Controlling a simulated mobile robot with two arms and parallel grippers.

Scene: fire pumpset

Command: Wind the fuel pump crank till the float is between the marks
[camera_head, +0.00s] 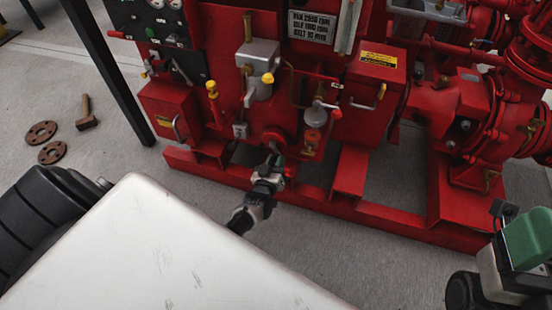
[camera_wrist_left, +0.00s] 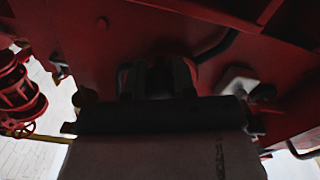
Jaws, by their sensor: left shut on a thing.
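My left gripper (camera_head: 274,158) reaches from below to the lower front of the red pumpset, just under a round red hub (camera_head: 275,137). It is shut on a small part there, likely the crank handle, mostly hidden by the fingers. In the left wrist view the gripper's dark fingers (camera_wrist_left: 158,80) are up against a dark red surface, and the held part is too dark to make out. I cannot pick out the float or its marks in either view.
Red boxes stand left (camera_head: 170,112) and right (camera_head: 368,95) of the hub. A grey unit with a yellow knob (camera_head: 260,62) is above it. A red base rail (camera_head: 395,218) runs along the floor.

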